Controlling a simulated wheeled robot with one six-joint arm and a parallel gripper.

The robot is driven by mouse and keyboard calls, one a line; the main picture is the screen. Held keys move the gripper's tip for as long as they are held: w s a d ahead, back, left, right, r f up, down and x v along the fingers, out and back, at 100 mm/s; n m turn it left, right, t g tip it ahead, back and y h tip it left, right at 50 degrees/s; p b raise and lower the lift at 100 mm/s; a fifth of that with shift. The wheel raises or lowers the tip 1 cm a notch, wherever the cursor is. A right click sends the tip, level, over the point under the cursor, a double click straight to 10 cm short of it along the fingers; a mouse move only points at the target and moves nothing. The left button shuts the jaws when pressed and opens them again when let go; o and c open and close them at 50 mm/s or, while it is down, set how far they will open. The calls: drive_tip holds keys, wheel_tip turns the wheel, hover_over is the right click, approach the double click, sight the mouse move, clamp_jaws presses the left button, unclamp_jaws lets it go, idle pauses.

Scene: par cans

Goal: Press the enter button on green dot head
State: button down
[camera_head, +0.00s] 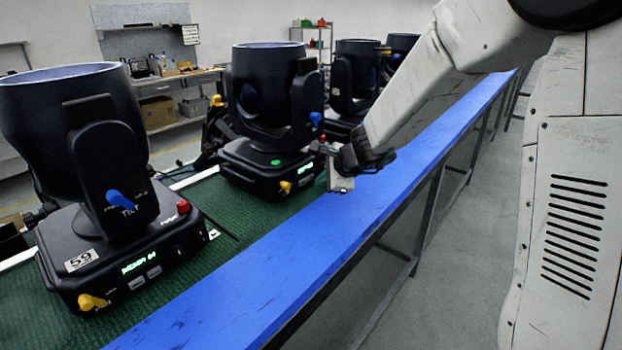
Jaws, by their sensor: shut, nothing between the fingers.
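The head with the green dot (266,106) is a black moving light, second from the left on the bench. The green dot (275,162) is on its base, and a lit display (305,168) and a yellow knob (285,187) are on the base's front. Its enter button is too small to tell or hidden near my gripper. My gripper (334,184) is shut and empty, just right of the base's right end and over the blue strip. I cannot tell whether it touches the base.
A nearer black head (75,130) with a "59" label stands at the left. More heads (357,85) stand behind. A blue strip (290,250) edges the green bench mat (190,255). A workbench (178,82) is at the back. Grey floor is open at right.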

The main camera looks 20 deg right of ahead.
drive_tip(key=shift+w+a, duration=0.25)
drive_tip(key=shift+w, duration=0.05)
drive_tip(key=shift+w+a, duration=0.2)
drive_tip(key=shift+w, duration=0.1)
idle(0.8)
drive_tip(key=shift+s+d, duration=0.45)
drive_tip(key=shift+s, duration=0.2)
drive_tip(key=shift+s+d, duration=0.75)
drive_tip(key=shift+s, duration=0.25)
drive_tip(key=shift+s+d, duration=0.75)
drive_tip(key=shift+s, duration=0.25)
